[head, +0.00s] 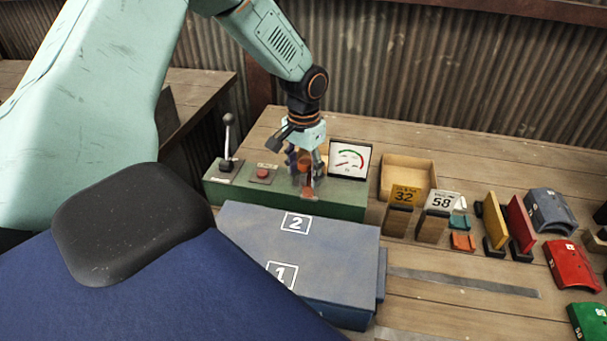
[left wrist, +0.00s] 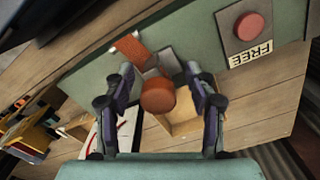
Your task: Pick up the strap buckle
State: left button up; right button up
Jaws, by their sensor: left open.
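My left gripper (head: 305,168) is open and points down over the green console (head: 345,205). In the left wrist view its two fingers (left wrist: 159,72) stand apart, with a round orange-red knob (left wrist: 158,96) between them. Beside the knob are a grey metal piece (left wrist: 167,63) and a short orange strap piece (left wrist: 131,47), which look like the strap buckle. In the head view an orange part (head: 305,162) shows between the fingers, and a reddish piece (head: 308,192) shows below them. I cannot tell whether the fingers touch anything. My right gripper is not in view.
The console carries a lever (head: 228,145), a red button (head: 263,173) and a dial gauge (head: 349,160). A blue-grey block marked 1 and 2 (head: 335,260) stands in front. A wooden tray (head: 407,165), number tags and coloured parts stand to the right.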

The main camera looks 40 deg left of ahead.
pick_arm(q)
jog(key=shift+w+d+r, duration=0.1)
jog(key=shift+d, duration=0.05)
jog(key=shift+c, duration=0.3)
jog(key=shift+w, duration=0.15)
jog(key=c, duration=0.8)
grip_shut()
